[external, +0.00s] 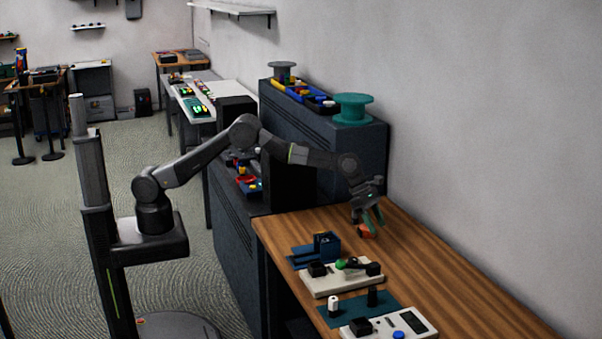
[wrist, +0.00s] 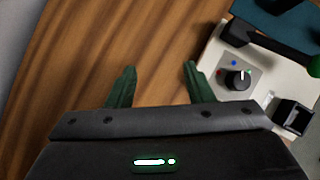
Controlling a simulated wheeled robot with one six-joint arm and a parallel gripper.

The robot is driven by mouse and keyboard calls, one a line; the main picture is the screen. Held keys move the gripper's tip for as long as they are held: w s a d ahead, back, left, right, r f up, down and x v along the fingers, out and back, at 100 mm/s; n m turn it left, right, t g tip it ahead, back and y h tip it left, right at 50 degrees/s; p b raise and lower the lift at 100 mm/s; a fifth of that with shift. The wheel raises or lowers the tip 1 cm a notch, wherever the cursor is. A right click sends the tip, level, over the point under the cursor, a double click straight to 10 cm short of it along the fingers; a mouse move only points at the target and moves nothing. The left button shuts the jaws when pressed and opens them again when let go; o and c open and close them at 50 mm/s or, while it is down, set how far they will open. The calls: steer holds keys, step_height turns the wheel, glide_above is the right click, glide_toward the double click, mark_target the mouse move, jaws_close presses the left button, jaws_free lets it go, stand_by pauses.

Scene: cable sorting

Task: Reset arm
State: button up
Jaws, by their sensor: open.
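My gripper (external: 369,217) is at the end of my outstretched arm, above the far part of the wooden table (external: 470,285). In the wrist view my gripper (wrist: 160,85) shows two green fingers spread apart, with only bare wood between them. An orange object (external: 366,231) shows right by the fingertips in the external view. I cannot tell whether it touches them, and it is not seen between the fingers in the wrist view.
A white device with a black knob (wrist: 238,80) is right of the fingers; a white device (external: 342,278) with a green-ended lever sits on the table. Nearer is a white box (external: 412,322). A dark cabinet (external: 350,160) and wall bound the back.

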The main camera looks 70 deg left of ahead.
steer(key=shift+m, duration=0.6)
steer(key=s+d, duration=0.2)
steer(key=d, duration=0.2)
steer(key=s+d, duration=0.3)
steer(key=d, duration=0.1)
steer(key=s+d+b, duration=0.1)
steer(key=s+d, duration=0.2)
steer(key=d, duration=0.2)
steer(key=shift+s+d, duration=0.1)
steer(key=s+d+m+g, duration=0.1)
steer(key=s+d, duration=0.9)
steer(key=d, duration=0.1)
steer(key=shift+h, duration=0.3)
steer(key=shift+s+f+b, duration=0.15)
steer(key=shift+f+b, duration=0.05)
steer(key=shift+f, duration=1.05)
steer(key=shift+s+f+b, duration=0.1)
steer(key=shift+f+b, duration=0.1)
steer(key=shift+f, duration=1)
